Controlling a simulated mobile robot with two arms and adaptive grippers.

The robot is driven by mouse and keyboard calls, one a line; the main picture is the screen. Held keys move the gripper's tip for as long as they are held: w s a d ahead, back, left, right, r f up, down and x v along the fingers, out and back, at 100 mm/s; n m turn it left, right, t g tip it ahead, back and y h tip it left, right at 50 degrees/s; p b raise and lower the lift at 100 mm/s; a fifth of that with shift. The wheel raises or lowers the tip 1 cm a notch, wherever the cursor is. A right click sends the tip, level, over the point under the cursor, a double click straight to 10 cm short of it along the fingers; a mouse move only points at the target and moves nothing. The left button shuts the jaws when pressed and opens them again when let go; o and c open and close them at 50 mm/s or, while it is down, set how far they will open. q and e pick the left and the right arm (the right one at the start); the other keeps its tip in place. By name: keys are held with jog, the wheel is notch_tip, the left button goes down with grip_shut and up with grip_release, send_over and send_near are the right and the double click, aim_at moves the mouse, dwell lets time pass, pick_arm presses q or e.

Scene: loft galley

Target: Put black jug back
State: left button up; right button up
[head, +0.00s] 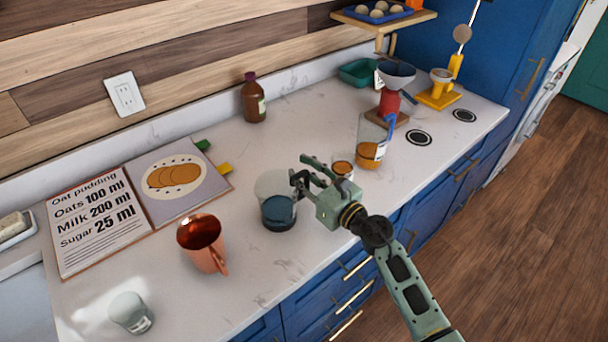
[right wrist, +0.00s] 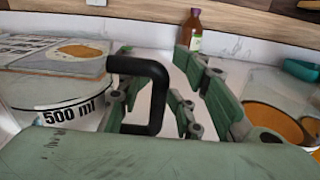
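The jug (head: 275,186) is clear, with a dark lower part, and stands upright on the counter. In the right wrist view the jug (right wrist: 62,112) is marked "500 ml" and has a black handle (right wrist: 157,98). My right gripper (head: 302,172) is at the jug's right side, at the handle. In the wrist view its fingers (right wrist: 165,100) are apart, and the vertical bar of the handle shows between them; I see no clear grip on it. My left gripper is not in view.
A copper mug (head: 203,245), a small jar (head: 131,312) and an open recipe book (head: 92,232) lie left of the jug. A small cup (head: 342,169) and a blue-handled jug (head: 369,155) stand close right of the gripper. A brown bottle (head: 253,100) is behind.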

jog(key=shift+r, duration=0.2)
jog(key=b+v, duration=0.1)
jog(key=v, duration=1.1)
